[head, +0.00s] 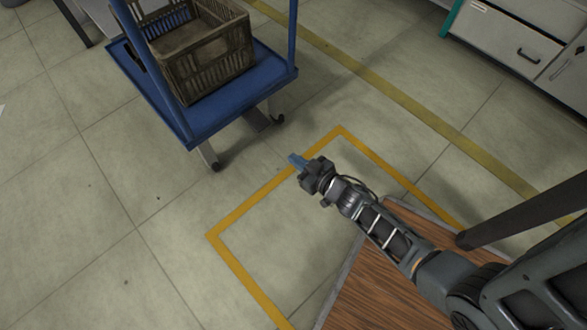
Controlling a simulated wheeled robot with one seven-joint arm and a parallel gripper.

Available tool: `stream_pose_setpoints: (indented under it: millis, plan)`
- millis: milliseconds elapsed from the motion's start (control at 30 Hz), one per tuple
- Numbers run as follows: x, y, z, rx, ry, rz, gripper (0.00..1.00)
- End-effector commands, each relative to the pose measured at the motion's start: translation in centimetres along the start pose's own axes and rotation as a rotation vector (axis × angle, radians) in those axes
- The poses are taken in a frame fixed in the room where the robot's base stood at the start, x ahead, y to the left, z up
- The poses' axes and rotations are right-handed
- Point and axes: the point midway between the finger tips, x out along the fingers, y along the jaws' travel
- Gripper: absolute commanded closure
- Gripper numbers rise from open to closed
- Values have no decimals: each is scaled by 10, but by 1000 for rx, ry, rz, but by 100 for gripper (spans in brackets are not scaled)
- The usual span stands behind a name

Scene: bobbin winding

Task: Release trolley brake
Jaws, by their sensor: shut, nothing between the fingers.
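The trolley (187,124) is blue, with a flat deck and upright posts, and stands at the upper left. Two of its casters show below the near side: one at the near corner (211,158) and one further right (275,119). A brake pedal cannot be made out clearly.
A brown slatted crate (215,62) sits on the trolley deck. A yellow floor outline (232,253) marks open floor below my gripper. A wood-topped surface (375,295) lies at the lower right. Grey cabinets (505,38) stand at the upper right. The tiled floor at the left is clear.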

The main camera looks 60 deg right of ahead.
Motion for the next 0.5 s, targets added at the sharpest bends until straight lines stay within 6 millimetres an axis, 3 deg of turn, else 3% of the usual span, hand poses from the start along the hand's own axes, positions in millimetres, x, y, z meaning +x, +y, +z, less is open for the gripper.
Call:
stream_pose_setpoints:
  millis: [33,133,500]
  plan:
    - [17,6,20,6,-1,6,100]
    - [33,14,33,17,-9,11,100]
    - [58,18,34,24,-12,11,100]
